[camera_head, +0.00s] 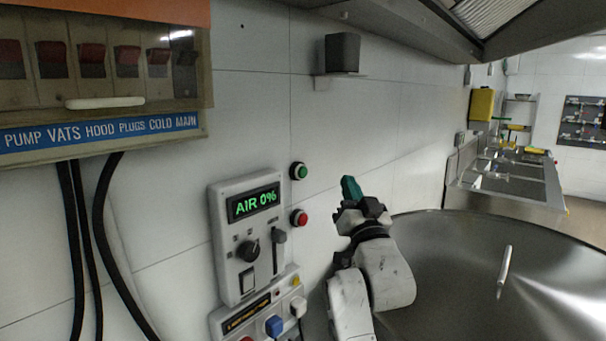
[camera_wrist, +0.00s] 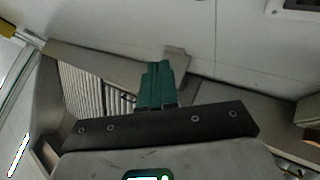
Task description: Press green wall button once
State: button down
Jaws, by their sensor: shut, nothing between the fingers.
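The green wall button (camera_head: 299,171) is a small round green knob in a dark ring on the white tiled wall, above a red button (camera_head: 299,218). My gripper (camera_head: 350,187) has teal fingers, shut and empty. In the head view it appears to the right of the green button and slightly lower, apart from it in the picture. How far it is from the wall is hard to tell. In the wrist view the shut teal fingers (camera_wrist: 156,84) point toward the wall and hood. I cannot make out the green button in that view.
A control panel (camera_head: 249,238) reading "AIR 0%" is left of the buttons. A switch box (camera_head: 103,133) with hanging black cables is at upper left. A large steel vessel (camera_head: 450,255) is at lower right. A hood (camera_head: 420,30) overhangs above.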

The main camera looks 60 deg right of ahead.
jog(key=w+d+b, duration=0.2)
jog(key=w+b, duration=0.1)
jog(key=w, duration=0.5)
jog(key=shift+w, duration=0.25)
jog(key=shift+w, duration=0.1)
dwell(1.8)
jog(key=shift+w+d+b, duration=0.1)
jog(key=shift+w+b, duration=0.2)
jog(key=shift+w+d, duration=0.1)
jog(key=shift+w, duration=0.35)
dwell(0.8)
jog(key=shift+s, duration=0.1)
jog(key=shift+s+a, duration=0.2)
jog(key=shift+s, duration=0.55)
jog(key=shift+s+a+p, duration=0.2)
jog(key=shift+s+p, duration=0.1)
jog(key=shift+s, duration=0.5)
jog(key=shift+s+a+p, duration=0.2)
jog(key=shift+s+p, duration=0.05)
jog(key=shift+s, duration=0.6)
jog(key=shift+s+a+p, duration=0.2)
jog(key=shift+s+p, duration=0.1)
jog(key=shift+s, duration=0.5)
